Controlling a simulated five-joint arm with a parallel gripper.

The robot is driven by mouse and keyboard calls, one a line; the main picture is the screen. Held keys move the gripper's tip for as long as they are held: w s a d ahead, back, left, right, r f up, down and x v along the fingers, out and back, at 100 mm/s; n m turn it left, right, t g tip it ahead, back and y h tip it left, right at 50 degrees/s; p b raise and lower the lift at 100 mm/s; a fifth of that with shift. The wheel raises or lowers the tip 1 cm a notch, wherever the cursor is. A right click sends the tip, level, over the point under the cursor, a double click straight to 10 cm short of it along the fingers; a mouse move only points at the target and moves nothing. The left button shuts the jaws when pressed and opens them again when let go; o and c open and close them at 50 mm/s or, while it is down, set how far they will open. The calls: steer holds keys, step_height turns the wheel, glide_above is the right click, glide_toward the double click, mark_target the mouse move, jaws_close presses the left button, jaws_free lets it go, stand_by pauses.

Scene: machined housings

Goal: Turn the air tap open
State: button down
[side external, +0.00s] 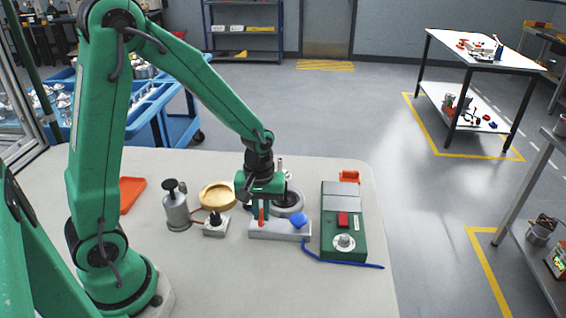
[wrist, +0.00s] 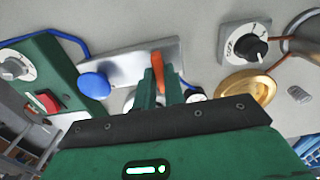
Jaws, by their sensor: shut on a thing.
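The air tap appears to be the grey metal block (side external: 275,230) with an orange lever (side external: 261,214) at its left end and a blue round knob (side external: 298,220) at its right. The block also shows in the wrist view (wrist: 125,68), with the orange lever (wrist: 157,66) and the blue knob (wrist: 93,85). My gripper (side external: 260,213) points down over the left end of the block, its fingers shut on the orange lever. In the wrist view my gripper's fingers (wrist: 160,85) hide the lever's lower part, so its exact turn is hard to tell.
A green box (side external: 343,215) with a red button and dial stands right, a blue hose (side external: 345,261) before it. Left are a small block with a black knob (side external: 215,222), a brass dish (side external: 217,195) and a grey canister (side external: 176,208). Front table area is clear.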

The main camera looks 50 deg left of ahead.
mark_target(262, 214)
steer(key=c, duration=1.5)
jaws_free()
steer(key=shift+r, duration=0.1)
steer(key=shift+r, duration=3.8)
steer(key=shift+r, duration=0.15)
steer(key=shift+s+r, duration=0.1)
steer(key=shift+r, duration=0.1)
steer(key=shift+s+d+r+m+t, duration=0.15)
steer(key=shift+s+r+m+t, duration=0.8)
steer(key=shift+s+r+m, duration=0.8)
steer(key=shift+s+d+r+m+t, duration=0.15)
steer(key=shift+s+r+m+t, duration=0.95)
steer(key=shift+s+r, duration=1)
steer(key=shift+s+d+r+m+t, duration=0.15)
steer(key=shift+s+r+m+t, duration=0.6)
steer(key=shift+s+r+m, duration=1.1)
